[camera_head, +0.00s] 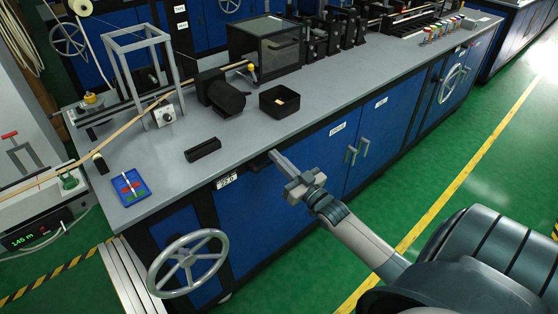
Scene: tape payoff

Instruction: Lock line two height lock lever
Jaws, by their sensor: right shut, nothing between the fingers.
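My right gripper (277,159) comes in from the lower right, its fingers shut with nothing between them. Its fingertips are at the front edge of the grey bench, beside a small dark lever-like part (257,162) that sticks out under the bench top. The fingertips look very close to this part; I cannot tell whether they touch. It may be the height lock lever, but no readable name shows on it. A white label (228,181) is on the front to its left. My left gripper is not in view.
A grey handwheel (187,263) sticks out at the lower left of the bench (240,135). A black open box (279,101), a black block (203,149) and a blue tray (131,187) stand on top. Cabinet handles (350,154) project right of my gripper. The green floor ahead is clear.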

